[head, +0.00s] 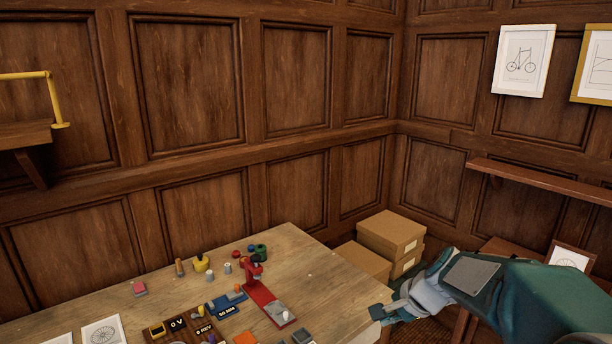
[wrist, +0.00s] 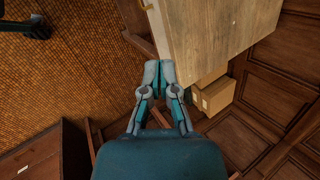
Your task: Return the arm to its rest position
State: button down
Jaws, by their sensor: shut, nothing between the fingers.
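My gripper (wrist: 159,72) is shut and empty in the wrist view, its fingertips together near the edge of the wooden table (wrist: 210,30). In the head view my gripper (head: 382,312) is at the lower right, at the right side of the table (head: 318,264). My teal arm reaches in from the right edge of the head view. Nothing is held between the fingers.
Small items crowd the table, including a red stand (head: 268,300), a blue block (head: 226,305) and a yellow piece (head: 202,263). Cardboard boxes (head: 391,233) are stacked in the corner. A wall shelf (head: 540,180) is above my arm. A brown cabinet (wrist: 40,155) is at lower left in the wrist view.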

jog(key=s+r+n+h, duration=0.2)
jog(key=s+n, duration=0.4)
jog(key=s, duration=0.5)
jog(key=s+r+n+t+h, duration=0.1)
jog(key=s+n, duration=0.5)
jog(key=s, duration=0.6)
notch_tip(320, 180, up, 2)
jog(key=shift+a+r+h, duration=0.25)
jog(key=shift+a+h, duration=0.2)
jog(key=shift+h, duration=0.25)
jog(key=shift+s, duration=0.1)
